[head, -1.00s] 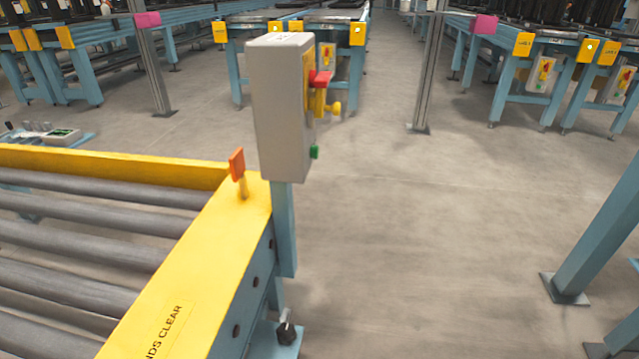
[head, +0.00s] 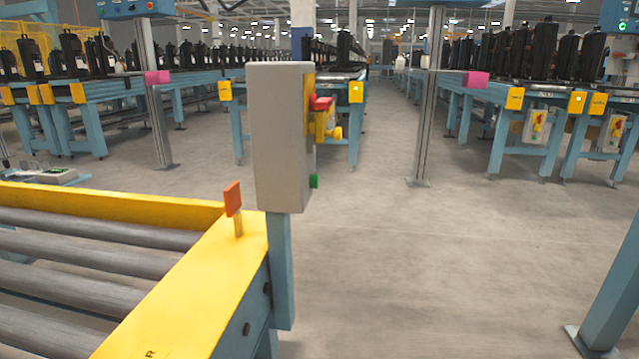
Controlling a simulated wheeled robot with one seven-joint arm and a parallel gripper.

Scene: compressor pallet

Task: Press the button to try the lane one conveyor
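A grey control box (head: 281,138) stands on a blue post at the corner of a roller conveyor (head: 190,300) with a yellow frame. Its right-facing side carries a yellow plate with a red handle (head: 321,103) and a yellow part (head: 327,126). A green button (head: 314,181) sticks out low on that side. I see this side only edge-on, so its face is mostly hidden. I cannot tell which lane this box belongs to. My gripper is not in view.
An orange flag-like plate (head: 233,198) stands on the yellow frame. A blue post (head: 612,275) rises at the right, and a metal post (head: 428,100) stands farther back. Conveyors with black compressors line the background. The floor (head: 430,250) right of the box is clear.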

